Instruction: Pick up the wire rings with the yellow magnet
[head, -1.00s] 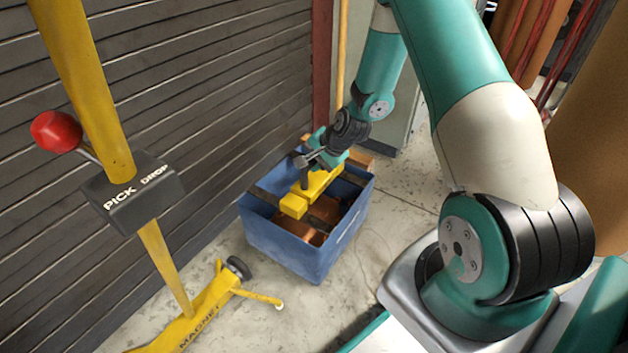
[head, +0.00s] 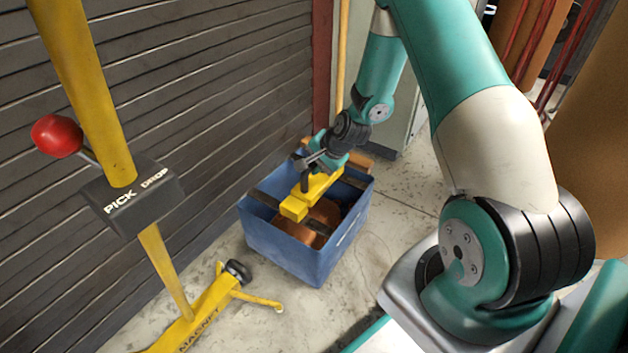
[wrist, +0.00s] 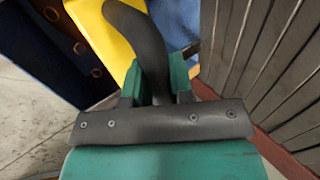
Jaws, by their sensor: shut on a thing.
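My gripper (head: 311,164) is shut on the dark upright handle of a yellow block-shaped magnet (head: 295,210). The dark handle (wrist: 137,28) stands between my jaws in the wrist view, with the yellow block (wrist: 97,22) behind it. The magnet is at the mouth of a blue bin (head: 290,250), above brown contents (head: 325,212). Several small copper-coloured rings (wrist: 97,72) show against dark surfaces beside the magnet in the wrist view. I cannot tell whether any ring touches it; its underside is hidden.
Dark bars (head: 268,200) cross the bin. A yellow wheeled stand (head: 205,318) marked MAGNET is at front left, with a red-knobbed lever (head: 57,136) and a PICK/DROP box (head: 130,195). A slatted shutter (head: 200,90) borders the left. Floor right of the bin is clear.

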